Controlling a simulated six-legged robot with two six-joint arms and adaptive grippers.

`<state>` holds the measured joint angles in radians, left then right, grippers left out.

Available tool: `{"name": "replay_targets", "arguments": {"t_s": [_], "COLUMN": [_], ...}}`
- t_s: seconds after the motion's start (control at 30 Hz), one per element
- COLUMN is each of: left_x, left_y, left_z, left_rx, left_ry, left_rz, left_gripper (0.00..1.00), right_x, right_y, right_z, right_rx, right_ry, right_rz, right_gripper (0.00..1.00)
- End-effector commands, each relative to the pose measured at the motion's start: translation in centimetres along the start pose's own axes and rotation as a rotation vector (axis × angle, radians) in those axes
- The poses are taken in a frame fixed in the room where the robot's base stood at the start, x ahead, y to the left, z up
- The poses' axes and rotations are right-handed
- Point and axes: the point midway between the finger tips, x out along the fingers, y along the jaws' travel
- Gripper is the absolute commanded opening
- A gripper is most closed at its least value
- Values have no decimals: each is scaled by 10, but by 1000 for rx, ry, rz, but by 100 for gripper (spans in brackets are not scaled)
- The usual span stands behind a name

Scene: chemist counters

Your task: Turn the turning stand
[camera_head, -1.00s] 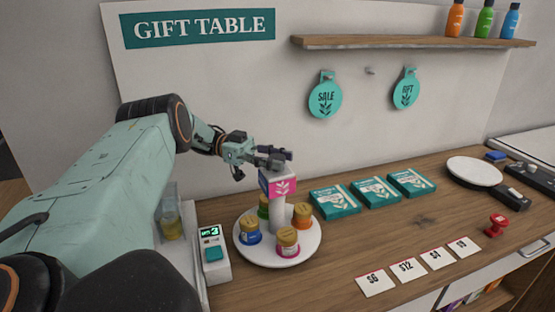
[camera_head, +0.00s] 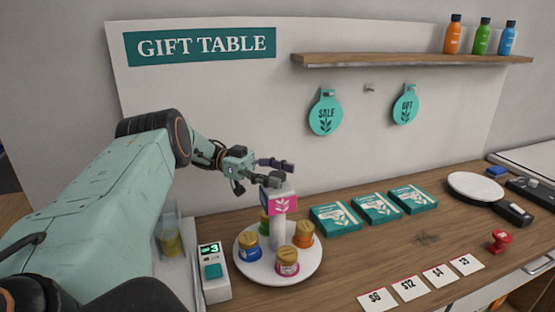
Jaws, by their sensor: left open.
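The turning stand (camera_head: 250,269) is a round white plate with a white post and a sign block on top. The sign (camera_head: 283,203) shows a pink face with a white leaf. Several small jars with gold lids stand on the plate: a blue one (camera_head: 249,248), a pink one (camera_head: 287,261), an orange one (camera_head: 303,235) and a green one (camera_head: 264,222), partly hidden by the post. My left gripper (camera_head: 283,173) is open just above the sign block. I cannot tell whether it touches the block. My right gripper is not in view.
A small device (camera_head: 214,270) with a green display reading 3 stands left of the plate. Teal boxes (camera_head: 336,218) lie to its right. Price cards (camera_head: 410,288) and a red stamp (camera_head: 501,241) lie near the front. A shelf (camera_head: 400,60) with bottles hangs on the wall.

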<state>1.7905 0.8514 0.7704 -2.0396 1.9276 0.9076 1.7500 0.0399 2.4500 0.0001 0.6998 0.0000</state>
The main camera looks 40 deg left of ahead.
Motion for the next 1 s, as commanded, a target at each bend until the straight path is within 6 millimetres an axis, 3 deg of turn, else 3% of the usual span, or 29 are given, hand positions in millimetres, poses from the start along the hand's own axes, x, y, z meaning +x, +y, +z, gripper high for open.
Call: {"name": "replay_targets", "arguments": {"t_s": [0.6, 1.0], "left_x": [0, 0], "left_y": [0, 0], "left_z": [-86, -95], "left_rx": [5, 2], "left_ry": [3, 2], "left_rz": [-1, -1], "left_gripper": [62, 62], "right_x": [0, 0], "right_y": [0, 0], "right_z": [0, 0], "right_rx": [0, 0], "right_ry": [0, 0], "right_rz": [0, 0], "right_gripper": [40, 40]}}
